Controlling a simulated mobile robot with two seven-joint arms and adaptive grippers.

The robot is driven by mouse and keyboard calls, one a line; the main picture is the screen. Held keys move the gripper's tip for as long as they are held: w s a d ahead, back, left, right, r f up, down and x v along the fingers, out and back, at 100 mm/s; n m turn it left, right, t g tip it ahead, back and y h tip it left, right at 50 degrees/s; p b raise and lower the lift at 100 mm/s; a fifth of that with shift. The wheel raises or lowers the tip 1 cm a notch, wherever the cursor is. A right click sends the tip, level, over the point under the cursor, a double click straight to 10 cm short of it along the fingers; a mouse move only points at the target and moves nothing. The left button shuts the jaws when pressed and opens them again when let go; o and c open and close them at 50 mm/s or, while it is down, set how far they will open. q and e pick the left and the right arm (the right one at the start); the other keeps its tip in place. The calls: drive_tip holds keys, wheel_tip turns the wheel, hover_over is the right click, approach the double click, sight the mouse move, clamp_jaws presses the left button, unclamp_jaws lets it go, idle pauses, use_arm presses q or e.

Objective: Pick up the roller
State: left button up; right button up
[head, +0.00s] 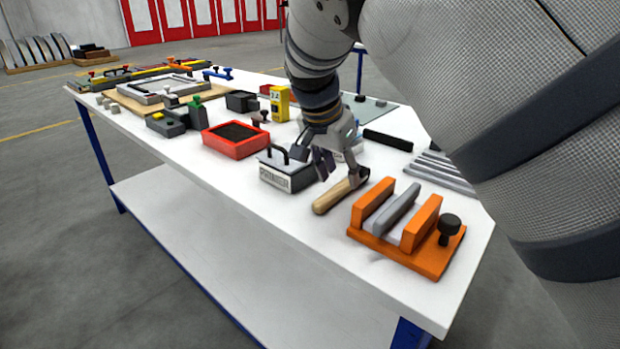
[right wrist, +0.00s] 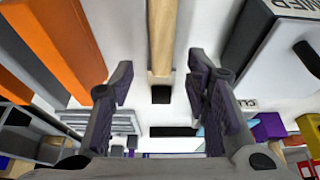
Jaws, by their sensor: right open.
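The roller (head: 332,198) lies on the white table, with a light wooden handle towards the front edge and a dark end towards the back right. In the right wrist view its handle (right wrist: 162,38) runs down from the top centre to a small black part. My right gripper (head: 342,177) is open and empty above the roller. In the right wrist view the fingers (right wrist: 160,82) stand on either side of the roller's line, with clear gaps. My left gripper is not in view.
An orange fixture (head: 410,230) with a black knob stands close right of the roller. A grey-and-white box (head: 285,172) with a black handle stands close left. A red tray (head: 235,140) and a black bar (head: 388,140) lie farther off. The front table edge is clear.

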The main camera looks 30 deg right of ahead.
sight(342, 184)
drive_tip(key=x, duration=0.3)
drive_tip(key=shift+w+r, duration=0.1)
drive_tip(key=shift+f, duration=0.2)
idle(0.4)
clamp_jaws()
